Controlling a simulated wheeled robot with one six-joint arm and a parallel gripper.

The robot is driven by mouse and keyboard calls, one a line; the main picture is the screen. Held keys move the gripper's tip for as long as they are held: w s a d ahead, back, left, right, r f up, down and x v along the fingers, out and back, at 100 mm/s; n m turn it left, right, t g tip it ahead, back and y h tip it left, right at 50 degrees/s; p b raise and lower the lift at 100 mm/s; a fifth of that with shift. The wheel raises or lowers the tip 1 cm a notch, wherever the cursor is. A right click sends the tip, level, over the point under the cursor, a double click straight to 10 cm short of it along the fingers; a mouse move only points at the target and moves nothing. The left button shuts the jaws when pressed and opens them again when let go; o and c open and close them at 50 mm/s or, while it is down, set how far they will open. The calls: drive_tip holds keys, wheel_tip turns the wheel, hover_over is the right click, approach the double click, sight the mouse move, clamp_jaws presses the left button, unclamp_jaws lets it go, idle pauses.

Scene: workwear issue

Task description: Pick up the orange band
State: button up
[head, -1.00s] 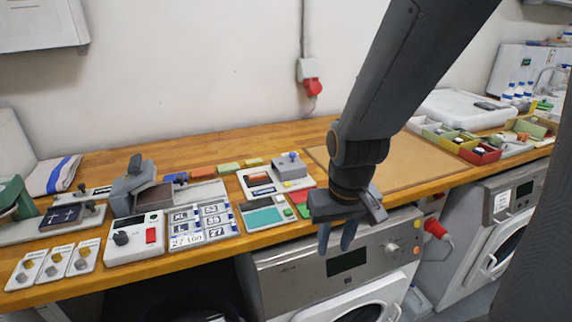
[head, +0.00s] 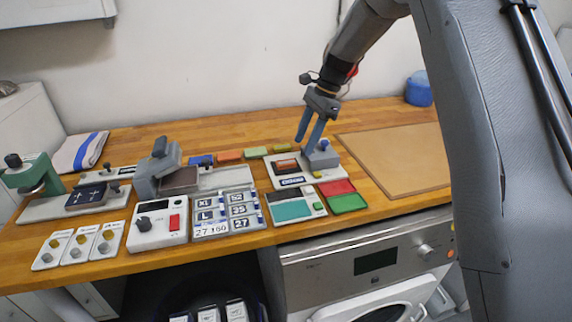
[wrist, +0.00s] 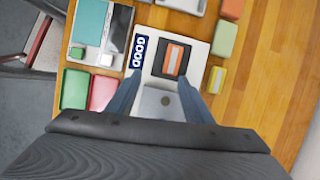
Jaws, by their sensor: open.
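An orange block (head: 229,156) lies on the bench in the back row of small coloured blocks; part of it shows at the top edge of the wrist view (wrist: 231,9). A second orange piece, a strip in a dark holder (head: 287,165), sits on the white GOOD plate (wrist: 192,33), also seen in the wrist view (wrist: 172,58). I cannot tell which is the band. My gripper (head: 306,146) is open and empty, pointing down above the plate's right part. A grey block with a knob (head: 322,155) is below and between its fingers in the wrist view.
Blue (head: 201,160), green (head: 255,153) and yellow (head: 283,148) blocks stand near the orange one. Red (head: 337,187) and green (head: 347,203) trays lie in front. A grey press (head: 158,165) stands left. The brown mat (head: 400,160) at right is bare.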

sight(286, 162)
drive_tip(key=shift+m+y, duration=0.3)
drive_tip(key=shift+m, duration=0.3)
drive_tip(key=a+f+p, duration=0.1)
drive_tip(key=f, duration=0.1)
drive_tip(key=a+f+p, duration=0.1)
drive_tip(key=a+f, duration=0.1)
drive_tip(key=w+a+f+p, duration=0.1)
drive_tip(key=f, duration=0.1)
drive_tip(key=shift+a+p, duration=0.3)
drive_tip(key=shift+p, duration=0.05)
drive_tip(key=shift+w+a+f, duration=0.1)
drive_tip(key=shift+a+f, duration=0.1)
drive_tip(key=shift+f, duration=0.3)
clamp_jaws()
drive_tip(key=shift+r, duration=0.1)
